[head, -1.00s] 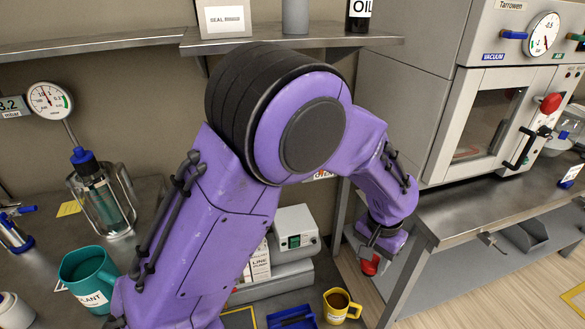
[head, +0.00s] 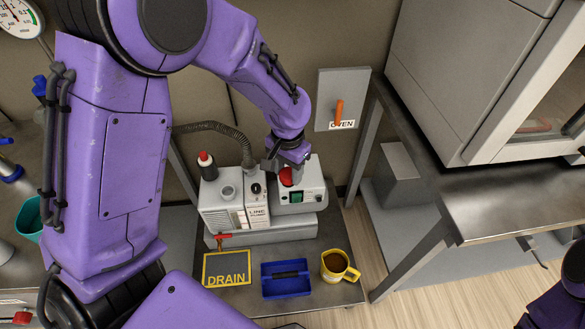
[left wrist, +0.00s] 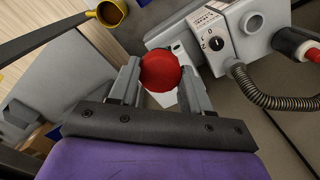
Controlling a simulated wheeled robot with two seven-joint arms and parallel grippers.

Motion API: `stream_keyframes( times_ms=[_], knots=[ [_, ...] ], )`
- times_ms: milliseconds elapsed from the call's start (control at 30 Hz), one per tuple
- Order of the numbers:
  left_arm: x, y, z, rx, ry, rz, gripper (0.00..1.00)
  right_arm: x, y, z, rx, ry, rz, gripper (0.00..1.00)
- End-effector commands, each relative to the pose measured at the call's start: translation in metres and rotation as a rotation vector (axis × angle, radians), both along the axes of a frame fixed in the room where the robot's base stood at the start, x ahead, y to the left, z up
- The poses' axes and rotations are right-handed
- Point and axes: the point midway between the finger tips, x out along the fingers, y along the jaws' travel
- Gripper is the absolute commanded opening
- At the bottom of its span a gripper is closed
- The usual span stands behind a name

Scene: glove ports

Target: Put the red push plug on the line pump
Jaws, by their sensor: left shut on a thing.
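My left gripper (head: 287,171) is shut on the red push plug (head: 286,177). In the left wrist view the round red plug (left wrist: 160,72) sits between the two grey fingers. The line pump (head: 232,208), a pale box with a "LINE PUMP" label and a dark knob, stands on the low bench. A round grey fitting (head: 228,192) is on its top. The gripper holds the plug to the right of the pump's knob, in front of a box with a green display (head: 297,196). I cannot tell whether the plug touches anything. My right gripper is out of view.
An OVEN switch panel (head: 343,90) is behind right.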

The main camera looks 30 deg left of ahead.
Motion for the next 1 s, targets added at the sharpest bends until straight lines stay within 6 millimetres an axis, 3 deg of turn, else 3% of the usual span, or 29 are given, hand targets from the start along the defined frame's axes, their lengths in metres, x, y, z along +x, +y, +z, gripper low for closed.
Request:
stream_keyframes(
  times_ms=[33,133,400,600,800,1000],
  knots=[
    [-0.004,0.008,-0.013,-0.004,0.002,-0.010,0.18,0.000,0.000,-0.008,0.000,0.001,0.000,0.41],
    [0.006,0.017,-0.022,-0.001,0.000,-0.024,0.18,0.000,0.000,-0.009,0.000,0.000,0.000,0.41],
    [0.080,0.026,-0.055,-0.001,0.001,-0.022,0.18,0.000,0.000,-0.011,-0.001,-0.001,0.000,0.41],
    [0.114,0.029,-0.096,-0.001,0.001,-0.024,0.18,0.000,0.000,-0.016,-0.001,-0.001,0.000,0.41],
    [0.131,0.031,-0.116,-0.001,0.001,-0.024,0.18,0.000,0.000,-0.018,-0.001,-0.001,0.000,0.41],
    [0.131,0.030,-0.142,-0.001,0.000,-0.025,0.18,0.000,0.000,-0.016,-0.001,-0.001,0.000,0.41]
  ],
)
